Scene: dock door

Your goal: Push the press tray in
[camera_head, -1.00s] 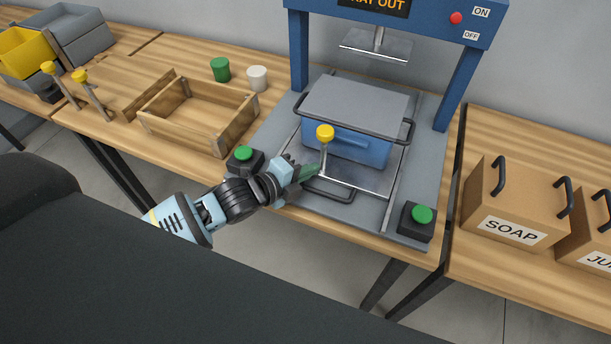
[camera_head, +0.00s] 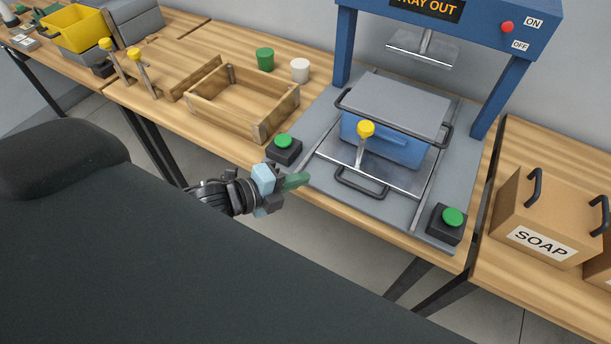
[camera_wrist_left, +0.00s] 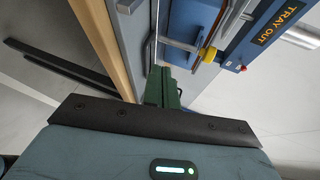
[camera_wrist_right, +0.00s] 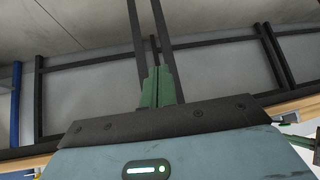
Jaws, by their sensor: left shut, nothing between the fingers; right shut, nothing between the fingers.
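The press tray (camera_head: 401,177) is a grey metal plate pulled out toward the front of the blue press (camera_head: 497,95). It carries a blue box with a grey lid (camera_head: 400,108) and has a dark front handle (camera_head: 362,188). A yellow-knobbed lever (camera_head: 366,129) stands upright by the box. The press sign (camera_head: 428,7) reads "TRAY OUT". My left gripper (camera_head: 303,179) is shut and empty, left of the tray handle and apart from it. Its green fingers also show in the left wrist view (camera_wrist_left: 163,88). My right gripper shows only in its wrist view (camera_wrist_right: 158,88), shut and empty.
Green buttons on black boxes flank the tray, left (camera_head: 283,144) and right (camera_head: 452,218). A wooden tray (camera_head: 240,117), a green cup (camera_head: 265,60) and a white cup (camera_head: 299,70) are at left. A SOAP box (camera_head: 545,215) stands at right.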

